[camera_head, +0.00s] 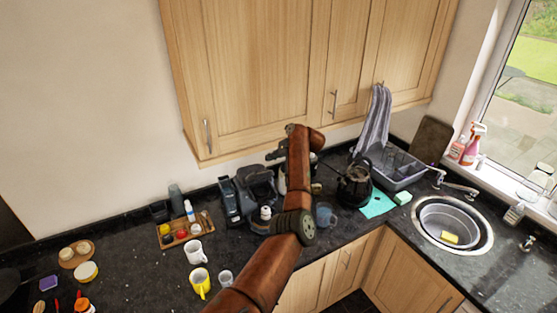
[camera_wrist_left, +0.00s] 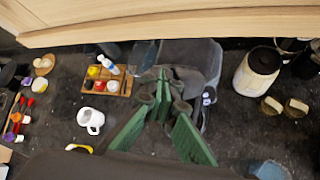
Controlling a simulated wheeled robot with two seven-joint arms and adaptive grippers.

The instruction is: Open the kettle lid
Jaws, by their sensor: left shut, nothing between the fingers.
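The black kettle (camera_head: 355,187) stands on the dark counter toward the back right in the head view, with its handle arching over the top. It is too small and dark to tell how its lid sits. My left gripper (camera_head: 276,155) is raised near the bottom of the wall cupboards, to the left of the kettle and apart from it. In the left wrist view its green-padded fingers (camera_wrist_left: 163,80) are shut with nothing between them, above a dark appliance. I cannot make out the kettle for sure in that view. My right gripper is not in view.
A black coffee machine (camera_head: 259,186) stands below the gripper. A cream canister (camera_wrist_left: 257,72) shows in the wrist view. A yellow mug (camera_head: 200,283) and a white mug (camera_head: 195,252) stand left of my arm. A dish rack (camera_head: 402,172) and the sink (camera_head: 452,222) lie right of the kettle.

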